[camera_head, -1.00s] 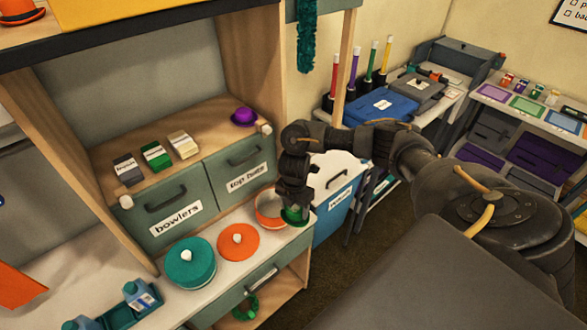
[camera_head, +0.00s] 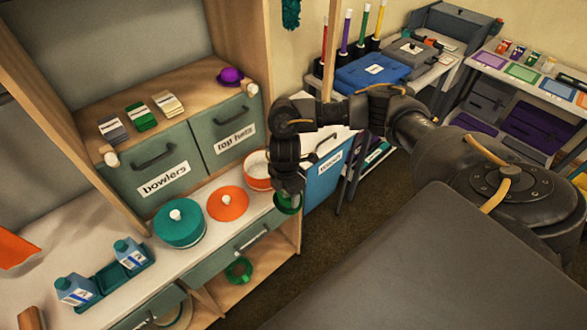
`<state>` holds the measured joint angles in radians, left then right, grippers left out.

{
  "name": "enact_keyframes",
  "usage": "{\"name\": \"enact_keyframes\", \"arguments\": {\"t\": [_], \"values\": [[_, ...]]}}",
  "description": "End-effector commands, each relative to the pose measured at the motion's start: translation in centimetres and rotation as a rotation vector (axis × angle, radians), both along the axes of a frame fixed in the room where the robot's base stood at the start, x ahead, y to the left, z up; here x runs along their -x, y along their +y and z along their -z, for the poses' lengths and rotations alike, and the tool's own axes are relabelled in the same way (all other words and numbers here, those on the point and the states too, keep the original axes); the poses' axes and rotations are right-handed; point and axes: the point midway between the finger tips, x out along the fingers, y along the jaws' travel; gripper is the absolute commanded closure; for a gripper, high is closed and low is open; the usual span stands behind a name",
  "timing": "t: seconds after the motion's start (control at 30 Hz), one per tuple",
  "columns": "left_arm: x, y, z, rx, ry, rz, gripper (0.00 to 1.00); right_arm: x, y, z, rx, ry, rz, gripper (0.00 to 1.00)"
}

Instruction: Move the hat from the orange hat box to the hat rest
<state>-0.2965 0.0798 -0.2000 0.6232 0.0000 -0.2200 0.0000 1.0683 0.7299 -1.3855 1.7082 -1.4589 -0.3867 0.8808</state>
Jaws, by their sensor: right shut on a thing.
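My right gripper (camera_head: 287,188) is shut on a green hat (camera_head: 288,205), just in front of the counter's right end. The gripper hides part of the hat. The orange hat box (camera_head: 256,172) stands open on the counter behind and left of the gripper, with a pale inside. Its orange lid (camera_head: 228,204) with a white knob lies beside it. Two pale rounded knobs, one at the right (camera_head: 252,89) and one at the left (camera_head: 111,159), stand at the upper shelf's front edge. I cannot tell whether either is the hat rest. My left gripper is out of view.
A closed teal hat box (camera_head: 180,226) stands left of the orange lid. A purple hat (camera_head: 231,76) sits on the upper shelf. Another green item (camera_head: 238,271) lies on the lower shelf. Blue bottles (camera_head: 130,253) stand at the left. A blue bin (camera_head: 322,180) is right of the counter.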

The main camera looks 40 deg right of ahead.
Motion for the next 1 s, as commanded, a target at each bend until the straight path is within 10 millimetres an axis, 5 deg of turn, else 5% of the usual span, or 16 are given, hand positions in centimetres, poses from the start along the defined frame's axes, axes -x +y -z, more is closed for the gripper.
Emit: {"name": "enact_keyframes", "arguments": {"t": [0.1, 0.43, 0.7, 1.0], "values": [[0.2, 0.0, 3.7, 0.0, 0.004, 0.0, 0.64, 0.5, 3.0, 2.2, -0.001, -0.004, 0.211, 0.6], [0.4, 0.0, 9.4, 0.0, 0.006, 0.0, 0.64, 3.9, 7.3, 5.1, -0.001, -0.001, 0.82, 0.6], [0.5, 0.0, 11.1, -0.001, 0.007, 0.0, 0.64, 5.6, 7.8, 5.9, -0.001, 0.0, 1.08, 0.6], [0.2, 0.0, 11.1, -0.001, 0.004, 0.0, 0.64, 5.8, 7.9, 5.9, -0.001, 0.002, 1.113, 0.6]]}}
